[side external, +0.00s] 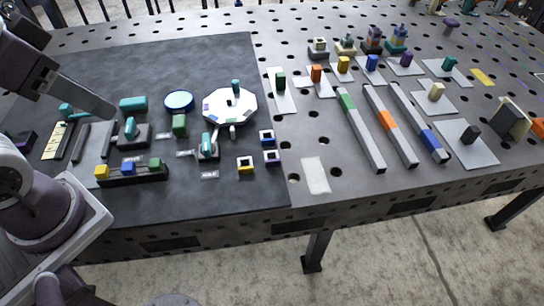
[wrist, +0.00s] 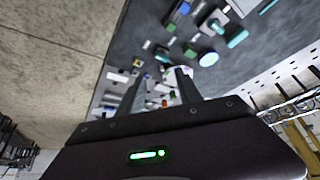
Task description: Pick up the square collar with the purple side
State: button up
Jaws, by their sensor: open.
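My gripper (side external: 110,112) is at the far left, above the mat and well away from the collars. In the wrist view its two fingers (wrist: 162,76) are apart with nothing held between them. The collars are too small to tell apart there.
The white dial (side external: 229,106) with a teal knob stands behind the collars. A small lever block (side external: 208,150) stands to their left. A black rack (side external: 130,174) with coloured blocks is at the mat's front left. Long grey rails (side external: 361,130) lie to the right. The mat's front is clear.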

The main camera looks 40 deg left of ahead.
jog(key=shift+o, duration=0.9)
jog(key=n+g, duration=0.5)
jog(key=n, duration=0.3)
send_over(272, 152)
jog(key=s, duration=0.2)
notch_tip(272, 152, down, 16)
jog(key=f, duration=0.1)
jog(key=shift+n+g, duration=0.3)
jog(key=shift+n, duration=0.2)
jog(key=f, duration=0.5)
jog(key=w+f, duration=0.1)
jog(key=f, duration=0.2)
jog(key=shift+d, duration=0.3)
jog(key=shift+f, duration=0.45)
grip_shut()
